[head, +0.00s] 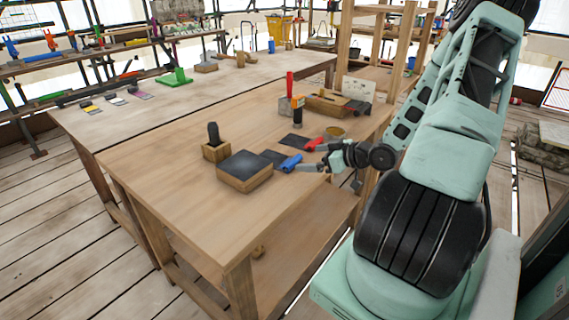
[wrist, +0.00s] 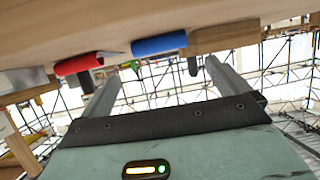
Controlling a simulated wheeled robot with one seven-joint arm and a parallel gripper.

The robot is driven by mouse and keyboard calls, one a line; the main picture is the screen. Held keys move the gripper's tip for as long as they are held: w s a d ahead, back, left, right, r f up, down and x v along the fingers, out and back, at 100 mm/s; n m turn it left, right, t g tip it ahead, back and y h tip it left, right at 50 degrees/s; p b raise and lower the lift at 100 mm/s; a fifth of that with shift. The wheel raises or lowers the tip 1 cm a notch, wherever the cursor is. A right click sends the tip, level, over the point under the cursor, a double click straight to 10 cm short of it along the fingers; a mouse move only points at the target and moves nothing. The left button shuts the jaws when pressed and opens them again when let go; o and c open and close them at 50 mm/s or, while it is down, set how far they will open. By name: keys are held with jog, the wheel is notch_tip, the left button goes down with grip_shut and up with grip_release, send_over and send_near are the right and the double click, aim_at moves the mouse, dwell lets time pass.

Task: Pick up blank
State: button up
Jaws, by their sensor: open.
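I cannot tell for sure which thing is the blank. A dark upright cylinder (head: 213,133) stands in a small wooden block (head: 215,152) on the workbench (head: 180,180). In front of it to the right is a larger wooden box with a dark top (head: 244,171). My gripper (head: 308,165) is open and low at the bench's right edge, by a blue-handled tool (head: 291,162) and a red-handled tool (head: 313,144). The wrist view shows open fingers (wrist: 161,72) with nothing between them, near the blue handle (wrist: 158,45) and red handle (wrist: 78,65).
An orange and black upright tool (head: 297,109), a wooden tray (head: 327,104) and a small bowl (head: 335,132) stand farther back. A wooden shelf post (head: 344,40) rises behind. The bench's near left part is bare. A second table (head: 140,105) adjoins at the left.

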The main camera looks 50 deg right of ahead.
aim_at(296, 161)
jog(key=x, duration=0.2)
jog(key=shift+w+f, duration=0.15)
jog(key=shift+w, duration=0.1)
jog(key=shift+f+x, duration=0.2)
jog(key=shift+x, duration=1.1)
jog(key=shift+f+x, duration=0.2)
jog(key=shift+x, duration=1.1)
jog(key=shift+s, duration=0.25)
jog(key=c, duration=1.2)
